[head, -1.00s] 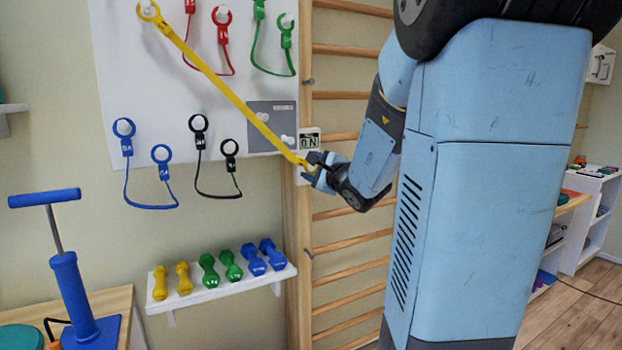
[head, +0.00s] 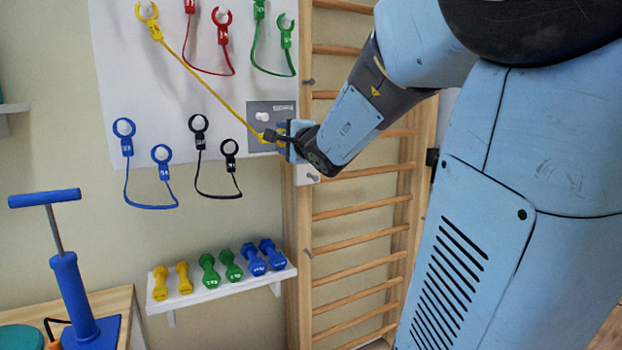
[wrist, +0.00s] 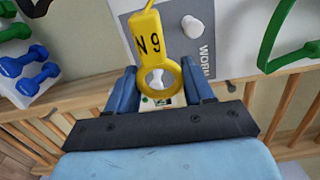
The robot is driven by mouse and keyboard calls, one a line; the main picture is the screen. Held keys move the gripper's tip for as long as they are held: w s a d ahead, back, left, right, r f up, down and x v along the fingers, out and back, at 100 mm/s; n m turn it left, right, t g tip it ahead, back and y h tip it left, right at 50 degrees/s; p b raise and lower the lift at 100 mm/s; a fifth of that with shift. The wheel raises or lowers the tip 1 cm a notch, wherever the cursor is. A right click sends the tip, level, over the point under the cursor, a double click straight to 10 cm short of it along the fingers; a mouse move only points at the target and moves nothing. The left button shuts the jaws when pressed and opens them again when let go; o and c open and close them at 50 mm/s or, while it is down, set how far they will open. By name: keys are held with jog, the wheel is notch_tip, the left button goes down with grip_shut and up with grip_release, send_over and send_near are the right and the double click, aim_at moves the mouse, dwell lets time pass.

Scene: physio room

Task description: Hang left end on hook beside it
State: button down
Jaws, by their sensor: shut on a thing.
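The yellow band (head: 205,83) runs from its left ring (head: 147,11), which is on a peg at the board's top left, down to my gripper (head: 284,138). My gripper is shut on the band's other end, a yellow ring (wrist: 158,76) with a tag marked "N 9", held between the blue fingers. A grey panel (head: 285,107) marked "WORN" is beside it. One bare white peg (wrist: 192,27) stands on this panel. A second white knob (wrist: 156,78) shows through the ring opening; I cannot tell whether the ring is around it. The gripper hides that spot in the head view.
Red (head: 210,72), green (head: 270,72), blue (head: 150,207) and black (head: 218,194) bands hang on the white board. Wooden wall bars (head: 360,215) stand to the right. A shelf (head: 220,290) with several dumbbells is below. A blue hand pump (head: 70,285) stands at left.

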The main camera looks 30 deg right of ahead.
jog(key=shift+a+r+n, duration=0.4)
jog(key=shift+a+r, duration=0.25)
jog(key=a+r+n, duration=0.8)
jog(key=a+r, duration=0.8)
jog(key=r, duration=0.1)
jog(key=shift+a+g+h, duration=0.3)
jog(key=shift+a, duration=0.1)
dwell(0.5)
jog(key=shift+r, duration=0.15)
jog(key=a+r+n+h, duration=0.1)
jog(key=a+r+n, duration=0.7)
jog(key=a+r, duration=0.8)
jog(key=shift+a+r+n, duration=0.4)
jog(key=shift+r, duration=0.2)
dwell(0.4)
jog(key=shift+t, duration=0.4)
